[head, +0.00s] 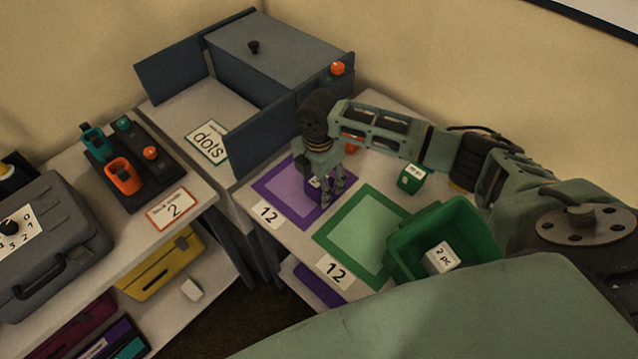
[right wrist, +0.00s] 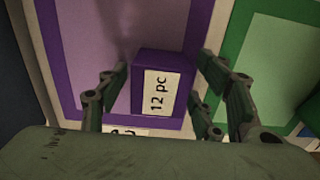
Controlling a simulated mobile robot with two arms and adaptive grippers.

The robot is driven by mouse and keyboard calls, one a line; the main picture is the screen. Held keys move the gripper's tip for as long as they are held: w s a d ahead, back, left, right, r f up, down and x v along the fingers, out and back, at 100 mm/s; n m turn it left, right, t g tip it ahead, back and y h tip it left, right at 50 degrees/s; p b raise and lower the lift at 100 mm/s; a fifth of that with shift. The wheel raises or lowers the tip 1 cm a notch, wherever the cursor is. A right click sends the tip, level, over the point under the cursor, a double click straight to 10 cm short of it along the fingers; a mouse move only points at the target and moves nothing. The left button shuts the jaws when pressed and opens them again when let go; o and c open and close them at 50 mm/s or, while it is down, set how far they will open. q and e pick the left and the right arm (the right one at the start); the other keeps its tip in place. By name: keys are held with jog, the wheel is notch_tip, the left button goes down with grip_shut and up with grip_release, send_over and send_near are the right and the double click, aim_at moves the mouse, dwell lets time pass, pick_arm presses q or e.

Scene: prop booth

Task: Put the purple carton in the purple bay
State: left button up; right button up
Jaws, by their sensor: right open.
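The purple carton (right wrist: 165,64) has a white "12 pc" label and stands upright in the right wrist view, within the outline of the purple bay (right wrist: 63,60). Its near side overlaps the bay's purple border. My right gripper (head: 325,194) is open around it, with a finger on either side and small gaps visible. In the head view the carton (head: 313,190) is mostly hidden behind the fingers. The purple bay (head: 272,188) is a purple frame with a paler middle and a "12" tag. My left gripper is not in view.
A green bay (head: 326,236) lies beside the purple one. A green bin (head: 462,222) with a "2 pc" tag and a small green carton (head: 411,180) are to the right. A grey box unit (head: 275,60) with an open front stands behind.

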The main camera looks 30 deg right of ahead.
notch_tip(320, 180, up, 12)
jog(key=shift+f+b, duration=0.2)
jog(key=shift+b, duration=0.35)
jog(key=shift+a+f, duration=0.1)
